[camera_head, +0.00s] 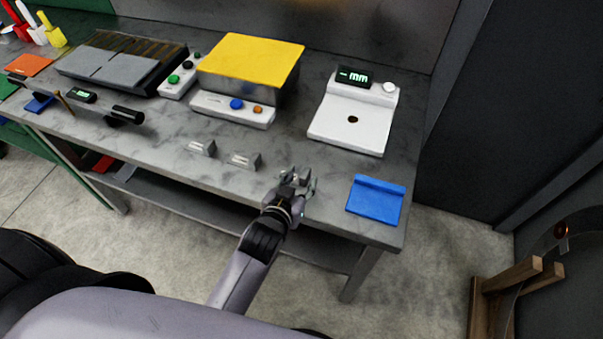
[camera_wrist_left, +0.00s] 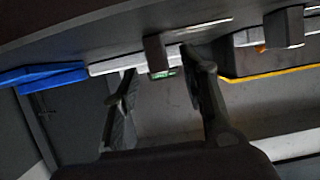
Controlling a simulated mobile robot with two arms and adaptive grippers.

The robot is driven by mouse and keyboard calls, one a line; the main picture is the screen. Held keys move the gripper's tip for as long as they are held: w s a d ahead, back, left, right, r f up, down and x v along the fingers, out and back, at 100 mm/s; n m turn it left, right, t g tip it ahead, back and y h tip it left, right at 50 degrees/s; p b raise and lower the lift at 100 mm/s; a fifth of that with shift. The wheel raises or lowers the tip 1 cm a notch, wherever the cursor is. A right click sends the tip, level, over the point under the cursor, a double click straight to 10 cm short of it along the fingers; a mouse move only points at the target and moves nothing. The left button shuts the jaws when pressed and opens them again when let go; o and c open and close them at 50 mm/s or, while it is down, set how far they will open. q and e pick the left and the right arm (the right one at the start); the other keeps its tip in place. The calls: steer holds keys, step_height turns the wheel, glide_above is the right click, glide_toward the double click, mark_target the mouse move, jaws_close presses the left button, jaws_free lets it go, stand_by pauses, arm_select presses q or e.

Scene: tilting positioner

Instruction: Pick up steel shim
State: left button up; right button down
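Two small grey metal pieces, one (camera_head: 202,148) left of the other (camera_head: 245,160), stand near the bench's front edge in the head view. Each has a pale plate-like face; I cannot tell which part is the steel shim. My left gripper (camera_head: 292,182) is at the front edge, right of both, partly covering what may be another grey piece. In the left wrist view my left gripper (camera_wrist_left: 164,64) is open, its fingers apart. A grey block (camera_wrist_left: 154,53) appears between the fingertips, with no contact visible. Another grey block (camera_wrist_left: 284,27) shows to the right. My right gripper is not in view.
A blue tray (camera_head: 375,200) lies right of my gripper. Behind are a white gauge (camera_head: 345,138) with an "mm" display and a yellow-topped box (camera_head: 250,55). A black fixture (camera_head: 125,115) and coloured items are at left. Bench top (camera_head: 300,140) between is clear.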

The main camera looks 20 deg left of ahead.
mark_target(304, 175)
arm_select(q)
steer(key=x, duration=0.3)
steer(key=shift+w+p, duration=0.3)
steer(key=shift+w, duration=0.1)
steer(key=shift+s, duration=0.1)
steer(key=shift+c, duration=0.5)
jaws_close()
